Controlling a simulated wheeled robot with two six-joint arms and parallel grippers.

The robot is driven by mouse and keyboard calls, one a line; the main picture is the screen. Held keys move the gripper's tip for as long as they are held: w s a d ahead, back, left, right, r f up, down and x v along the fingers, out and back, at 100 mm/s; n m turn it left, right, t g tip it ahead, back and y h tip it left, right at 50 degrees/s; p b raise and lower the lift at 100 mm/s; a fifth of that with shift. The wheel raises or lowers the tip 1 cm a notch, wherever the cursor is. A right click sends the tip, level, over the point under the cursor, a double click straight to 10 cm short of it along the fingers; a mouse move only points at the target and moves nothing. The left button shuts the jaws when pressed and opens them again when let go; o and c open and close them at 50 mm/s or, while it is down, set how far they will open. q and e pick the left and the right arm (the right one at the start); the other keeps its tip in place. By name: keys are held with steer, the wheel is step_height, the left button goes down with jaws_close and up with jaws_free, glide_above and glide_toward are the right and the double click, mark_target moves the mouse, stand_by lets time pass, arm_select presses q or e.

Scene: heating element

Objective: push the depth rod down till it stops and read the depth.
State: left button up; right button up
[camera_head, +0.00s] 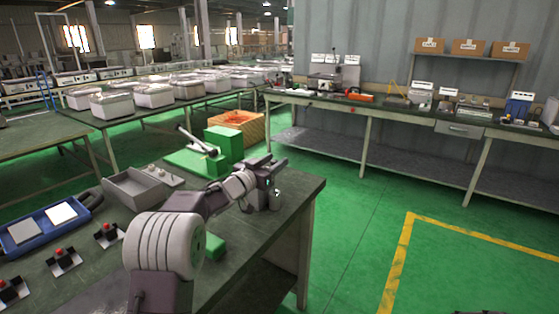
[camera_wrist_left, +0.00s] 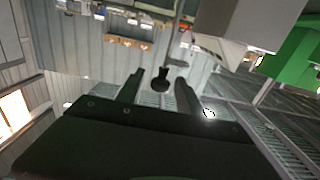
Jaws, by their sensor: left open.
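My left gripper (camera_head: 268,184) is above the right end of the near bench, just right of the green fixture (camera_head: 222,147). In the left wrist view the fingers (camera_wrist_left: 161,76) stand apart. A dark round knob on a thin rod (camera_wrist_left: 162,82), seemingly the depth rod, appears between them; whether they touch it is unclear. The grey block (camera_wrist_left: 250,18) and green fixture part (camera_wrist_left: 293,50) show at the upper right there. I cannot make out the rod or a depth reading in the head view. My right gripper is not in view.
The near bench (camera_head: 308,190) also holds a grey tray (camera_head: 135,188), a blue case (camera_head: 50,222) and several red-button boxes (camera_head: 62,258). The green floor (camera_head: 345,225) to the right is open.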

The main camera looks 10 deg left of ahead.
arm_select(q)
steer(key=shift+x, duration=1.5)
jaws_close()
